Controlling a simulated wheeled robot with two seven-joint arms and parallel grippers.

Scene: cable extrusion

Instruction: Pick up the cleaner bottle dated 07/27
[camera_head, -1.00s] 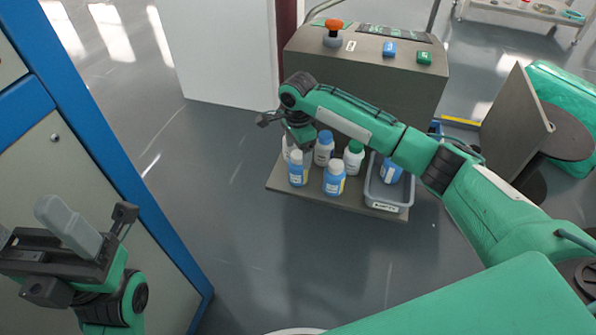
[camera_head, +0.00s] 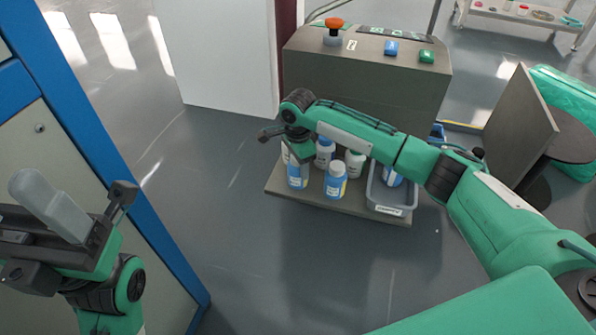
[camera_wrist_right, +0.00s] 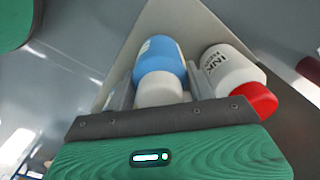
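Several cleaner bottles stand on a low grey shelf; their dates are too small to read. A blue bottle with a white cap stands at the shelf's front left (camera_head: 298,176), and in the right wrist view it (camera_wrist_right: 160,62) lies between two pale fingers. My right gripper (camera_head: 291,157) reaches down over this bottle; its fingers (camera_wrist_right: 160,92) stand open on either side, and contact is unclear. Another blue bottle (camera_head: 335,182) stands to its right. White-and-blue (camera_head: 325,153) and white, green-capped (camera_head: 355,163) bottles stand behind. My left gripper (camera_head: 50,205) is far left, away from the bottles.
A white INK bottle with a red cap (camera_wrist_right: 232,78) stands close beside the right finger in the wrist view. A grey bin (camera_head: 392,200) holding a blue bottle is on the shelf's right. A control console (camera_head: 365,85) rises behind. Floor in front is clear.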

